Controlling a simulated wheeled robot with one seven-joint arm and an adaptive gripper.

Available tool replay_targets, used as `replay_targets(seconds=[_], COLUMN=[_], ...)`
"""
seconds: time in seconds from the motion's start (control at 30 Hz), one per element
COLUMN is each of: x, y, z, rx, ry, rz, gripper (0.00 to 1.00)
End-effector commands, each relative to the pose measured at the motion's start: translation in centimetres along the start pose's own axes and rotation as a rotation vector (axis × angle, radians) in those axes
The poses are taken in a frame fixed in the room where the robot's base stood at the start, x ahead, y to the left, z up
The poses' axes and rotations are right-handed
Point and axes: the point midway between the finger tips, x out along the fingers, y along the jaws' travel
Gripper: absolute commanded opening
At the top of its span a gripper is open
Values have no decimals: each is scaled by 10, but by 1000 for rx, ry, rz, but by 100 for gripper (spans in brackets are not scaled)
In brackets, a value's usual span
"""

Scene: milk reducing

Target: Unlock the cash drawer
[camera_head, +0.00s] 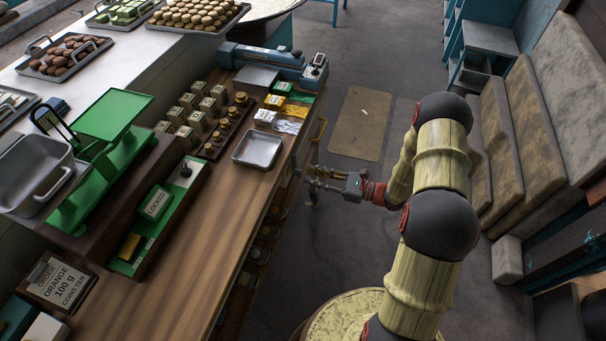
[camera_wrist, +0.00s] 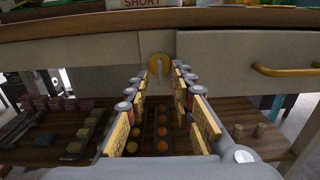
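In the wrist view, a round yellow lock plate (camera_wrist: 160,62) with a grey upright piece at its middle sits on the counter front, straight ahead. The pale drawer front (camera_wrist: 225,52) lies to its right, with a yellow bar handle (camera_wrist: 285,70). My gripper (camera_wrist: 160,77) is open and empty, its yellow-padded fingers on either side of the lock in the picture. It appears short of the lock; exact distance is unclear. In the head view my gripper (camera_head: 322,181) is beside the counter's right edge, and the lock is hidden.
The wooden counter (camera_head: 215,225) holds a grey metal tray (camera_head: 259,149), a green scale (camera_head: 110,117) and several small weights. A shelf (camera_wrist: 75,135) with several goods lies under the drawer. The floor right of the counter has free room.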

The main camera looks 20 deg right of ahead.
Motion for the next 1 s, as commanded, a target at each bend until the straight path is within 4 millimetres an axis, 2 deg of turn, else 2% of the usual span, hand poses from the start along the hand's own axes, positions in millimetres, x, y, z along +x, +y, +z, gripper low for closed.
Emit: replay_targets(seconds=[0.1,0.27,0.63,1.0], x=[19,35,40,40], y=[1,1,0,0], z=[-1,-1,0,0], rx=[0,0,0,0], ry=[0,0,0,0], rz=[4,2,1,1], gripper=[24,24,24,3])
